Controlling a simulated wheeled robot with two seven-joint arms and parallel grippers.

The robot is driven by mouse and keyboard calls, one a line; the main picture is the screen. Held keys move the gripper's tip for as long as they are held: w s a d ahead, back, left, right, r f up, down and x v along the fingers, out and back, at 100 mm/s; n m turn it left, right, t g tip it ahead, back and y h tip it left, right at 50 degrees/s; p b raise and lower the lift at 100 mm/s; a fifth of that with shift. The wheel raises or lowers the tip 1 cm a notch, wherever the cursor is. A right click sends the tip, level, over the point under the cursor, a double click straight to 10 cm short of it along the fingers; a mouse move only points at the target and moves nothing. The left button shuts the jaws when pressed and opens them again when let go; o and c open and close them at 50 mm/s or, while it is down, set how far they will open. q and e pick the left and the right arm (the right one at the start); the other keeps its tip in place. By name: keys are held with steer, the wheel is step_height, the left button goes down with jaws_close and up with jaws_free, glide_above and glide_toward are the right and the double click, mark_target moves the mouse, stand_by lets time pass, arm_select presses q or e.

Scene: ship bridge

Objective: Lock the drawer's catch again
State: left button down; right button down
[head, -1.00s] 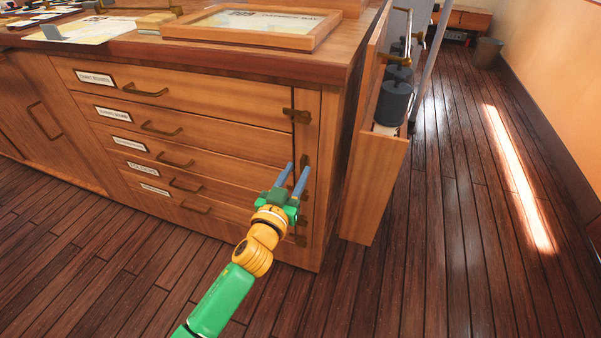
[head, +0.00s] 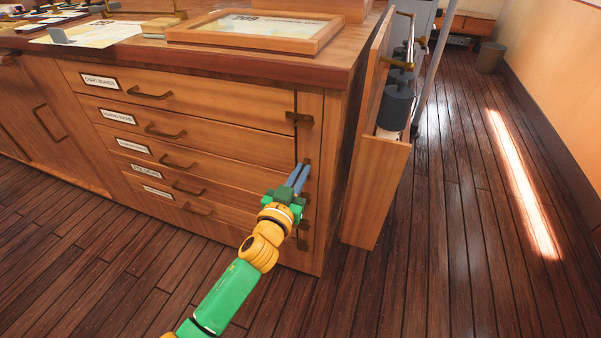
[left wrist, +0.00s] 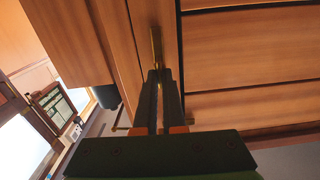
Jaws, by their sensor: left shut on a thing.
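The cabinet has several wide wooden drawers with brass handles and white labels, all looking shut; the top drawer front (head: 215,112) is the largest clear one. Brass catches sit along its right-hand post. The uppermost catch (head: 299,119) lies across the gap between drawer and post. My left gripper (head: 300,172) is at the catch below it (head: 306,161), with its fingers shut on that catch. In the left wrist view this brass catch (left wrist: 156,45) stands out beyond the fingertips (left wrist: 159,75) and appears to lie along the post. The fingers partly hide it. My right gripper is out of view.
A framed picture (head: 255,40) and papers (head: 92,32) lie on the cabinet top. An open wooden panel with dark cylinders (head: 396,100) stands right of the cabinet. A bin (head: 490,57) is far back. The plank floor (head: 450,220) at right is clear.

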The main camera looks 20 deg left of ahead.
arm_select(q)
steer(key=m, duration=0.5)
steer(key=m+p, duration=0.1)
steer(key=m, duration=0.5)
steer(key=m+p, duration=0.1)
steer(key=m, duration=0.5)
steer(key=shift+d+f, duration=0.2)
steer(key=shift+f, duration=0.05)
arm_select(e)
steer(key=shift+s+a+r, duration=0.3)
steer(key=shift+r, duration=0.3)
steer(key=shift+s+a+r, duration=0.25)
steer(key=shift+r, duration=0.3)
arm_select(q)
steer(key=shift+m, duration=0.4)
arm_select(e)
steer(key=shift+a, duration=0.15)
arm_select(q)
steer(key=c, duration=1)
jaws_free()
steer(key=s, duration=0.7)
steer(key=shift+p, duration=0.3)
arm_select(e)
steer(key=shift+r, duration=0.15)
arm_select(q)
steer(key=shift+a, duration=0.1)
